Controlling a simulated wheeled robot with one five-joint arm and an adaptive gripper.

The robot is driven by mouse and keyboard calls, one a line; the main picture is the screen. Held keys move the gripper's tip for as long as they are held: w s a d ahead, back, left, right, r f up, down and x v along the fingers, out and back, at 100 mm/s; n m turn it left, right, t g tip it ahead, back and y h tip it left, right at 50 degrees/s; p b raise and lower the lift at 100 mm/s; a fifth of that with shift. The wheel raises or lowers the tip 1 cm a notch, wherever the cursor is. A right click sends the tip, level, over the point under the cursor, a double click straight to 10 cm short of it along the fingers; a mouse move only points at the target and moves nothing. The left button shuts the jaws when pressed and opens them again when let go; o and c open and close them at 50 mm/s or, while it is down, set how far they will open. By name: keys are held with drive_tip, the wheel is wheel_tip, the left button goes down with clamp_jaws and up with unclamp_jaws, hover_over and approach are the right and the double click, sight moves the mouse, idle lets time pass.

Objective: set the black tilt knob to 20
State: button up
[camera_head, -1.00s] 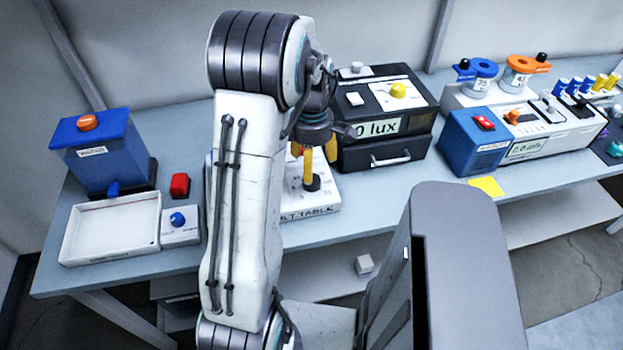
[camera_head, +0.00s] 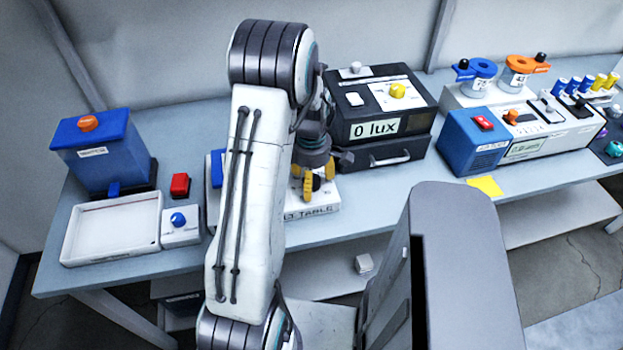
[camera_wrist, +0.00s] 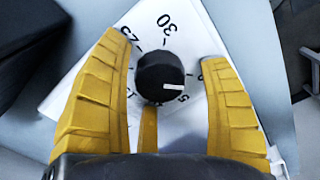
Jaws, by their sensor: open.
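The black tilt knob (camera_wrist: 160,78) sits on the white tilt table dial in the wrist view. Its white pointer line faces right, towards a mark that looks like 5, though the digits are partly hidden. A 30 shows above the knob and a mark like 25 at upper left. My gripper (camera_wrist: 168,75) is open, with yellow fingers on the left and right of the knob and visible gaps to it. Another yellow finger shows just below the knob. In the head view my gripper (camera_head: 312,185) is over the tilt table (camera_head: 318,207), and the knob is hidden there.
A black lux box (camera_head: 385,115) stands behind and right of the tilt table. At left are a white tray (camera_head: 110,230), a red button (camera_head: 180,185) and a small box with a blue knob (camera_head: 180,222). A blue device (camera_head: 475,140) stands further right.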

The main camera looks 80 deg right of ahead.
drive_tip(key=c, duration=1.3)
drive_tip(key=shift+m, duration=0.3)
